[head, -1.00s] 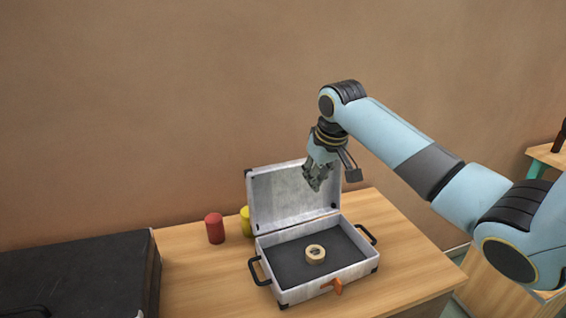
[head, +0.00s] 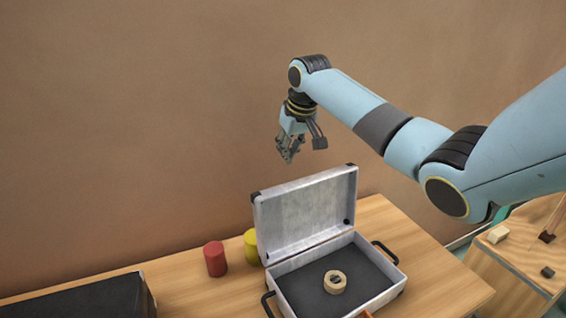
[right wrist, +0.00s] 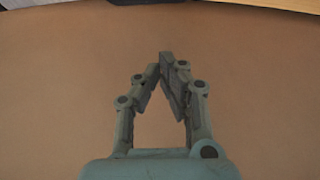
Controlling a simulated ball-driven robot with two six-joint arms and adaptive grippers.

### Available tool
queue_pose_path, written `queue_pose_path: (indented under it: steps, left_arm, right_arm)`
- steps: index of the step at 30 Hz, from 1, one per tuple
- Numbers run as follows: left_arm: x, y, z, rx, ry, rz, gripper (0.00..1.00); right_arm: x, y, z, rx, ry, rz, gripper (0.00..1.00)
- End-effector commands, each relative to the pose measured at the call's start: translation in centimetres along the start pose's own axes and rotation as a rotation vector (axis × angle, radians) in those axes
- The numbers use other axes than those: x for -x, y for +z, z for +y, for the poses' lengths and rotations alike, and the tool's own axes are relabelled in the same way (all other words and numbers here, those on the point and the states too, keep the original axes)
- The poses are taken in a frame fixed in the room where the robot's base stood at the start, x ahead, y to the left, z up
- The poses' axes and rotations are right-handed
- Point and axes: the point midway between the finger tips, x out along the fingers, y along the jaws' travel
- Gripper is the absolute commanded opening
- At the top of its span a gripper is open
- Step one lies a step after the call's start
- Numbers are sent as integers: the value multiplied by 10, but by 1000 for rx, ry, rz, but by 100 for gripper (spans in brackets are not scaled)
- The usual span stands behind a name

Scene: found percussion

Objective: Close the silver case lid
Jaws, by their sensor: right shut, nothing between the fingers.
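The silver case (head: 386,298) stands open on the wooden table in the head view. Its lid (head: 306,212) is raised nearly upright at the back. A tan ring (head: 335,282) lies on the dark lining inside the case. My right gripper (head: 287,159) is above the lid's top edge and a little to the left, apart from it. Its fingers are shut and empty; their tips also meet in the right wrist view (right wrist: 167,62), with the plain brown wall behind them. My left gripper is not in view.
A red cylinder (head: 215,259) and a yellow cylinder (head: 251,247) stand left of the case, the yellow one close to the lid. A black case (head: 85,302) is at the lower left. A wooden stand with small blocks (head: 497,235) is at the right.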

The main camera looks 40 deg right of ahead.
Motion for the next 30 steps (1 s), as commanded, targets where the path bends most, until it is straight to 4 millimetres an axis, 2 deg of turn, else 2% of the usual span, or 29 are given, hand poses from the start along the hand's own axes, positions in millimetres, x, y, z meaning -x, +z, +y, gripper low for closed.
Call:
queue_pose_path:
  steps: [8, 11, 16, 18, 22, 30]
  left_arm:
    - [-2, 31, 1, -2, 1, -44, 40]
    - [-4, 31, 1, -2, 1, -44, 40]
    - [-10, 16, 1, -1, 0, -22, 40]
    - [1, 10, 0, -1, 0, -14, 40]
    - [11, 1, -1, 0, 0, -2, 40]
    - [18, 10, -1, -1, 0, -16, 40]
  right_arm:
    - [-50, 1, -1, -2, -1, -4, 0]
    - [-69, 1, -1, -2, -2, -4, 0]
    - [-95, 1, 0, -2, 0, -2, 0]
    - [-84, 8, 1, 2, 2, -1, 0]
    - [-74, 20, 0, 1, 1, -1, 0]
    - [-67, 32, 0, 1, 1, 0, 0]
